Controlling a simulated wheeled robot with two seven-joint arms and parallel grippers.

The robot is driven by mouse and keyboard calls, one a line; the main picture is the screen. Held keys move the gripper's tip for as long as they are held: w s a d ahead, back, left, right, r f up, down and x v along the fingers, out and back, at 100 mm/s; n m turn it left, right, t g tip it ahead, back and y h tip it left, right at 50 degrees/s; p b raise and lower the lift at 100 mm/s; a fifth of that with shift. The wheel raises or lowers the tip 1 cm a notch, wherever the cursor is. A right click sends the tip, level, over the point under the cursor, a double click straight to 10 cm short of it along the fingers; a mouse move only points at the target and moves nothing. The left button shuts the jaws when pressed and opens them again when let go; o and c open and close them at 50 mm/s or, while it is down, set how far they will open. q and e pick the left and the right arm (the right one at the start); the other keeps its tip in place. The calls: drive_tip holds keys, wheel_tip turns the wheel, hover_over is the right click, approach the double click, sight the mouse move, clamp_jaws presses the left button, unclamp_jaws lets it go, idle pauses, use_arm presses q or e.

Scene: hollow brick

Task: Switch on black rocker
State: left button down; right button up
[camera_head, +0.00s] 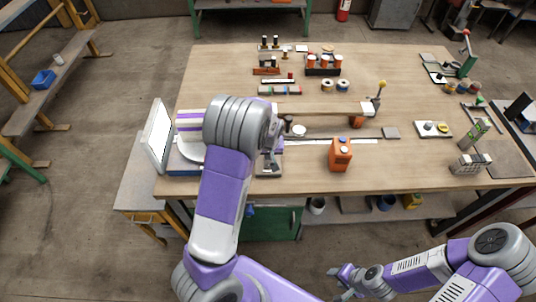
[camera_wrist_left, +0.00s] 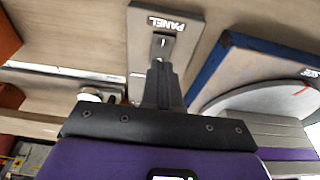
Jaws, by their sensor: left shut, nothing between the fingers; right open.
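A grey plate marked PANEL (camera_wrist_left: 142,40) shows in the left wrist view. On it is a small switch with a light mark, which looks like the rocker (camera_wrist_left: 163,41). My left gripper (camera_wrist_left: 159,66) is shut and empty, with its fingertips right at the near edge of that switch; I cannot tell whether they touch it. In the head view my left gripper (camera_head: 268,163) is over the plate's area and my arm hides much of it. The rocker's tilt cannot be made out. My right gripper (camera_head: 343,278) is open and empty, in front of the table and low.
An orange box (camera_head: 340,155) with buttons stands right of the plate. A blue-edged device with a round grey top (camera_wrist_left: 212,70) is close beside my left gripper. A white upright panel (camera_head: 158,134) stands at the table's left edge. The table (camera_head: 310,184) is clear near its front edge.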

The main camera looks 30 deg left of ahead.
use_arm(q)
drive_tip(key=s+d+p+v, duration=0.1)
drive_tip(key=s+v, duration=0.1)
drive_tip(key=v, duration=0.8)
drive_tip(key=shift+f, duration=0.2)
use_arm(e)
wheel_tip(320, 180, up, 2)
drive_tip(key=shift+r, duration=0.2)
use_arm(q)
drive_tip(key=shift+d, duration=0.1)
drive_tip(key=s+d+f+m+g+h, duration=0.1)
drive_tip(key=s+d+f, duration=0.3)
drive_tip(key=f, duration=0.5)
drive_tip(key=s+d+f+m+g+h, duration=0.15)
drive_tip(key=s+d+f, duration=0.3)
drive_tip(key=f, duration=0.45)
drive_tip(key=s+d+f+h, duration=0.1)
drive_tip(key=s+d+f, duration=0.1)
drive_tip(key=s+d, duration=0.2)
drive_tip(key=s+d+f+m+h+b, duration=0.1)
drive_tip(key=s+d+f+h, duration=0.1)
drive_tip(key=s+d, duration=0.3)
drive_tip(key=shift+s+f+t, duration=0.35)
drive_tip(key=shift+s+f, duration=0.1)
drive_tip(key=shift+f, duration=0.35)
use_arm(e)
drive_tip(key=shift+f, duration=0.95)
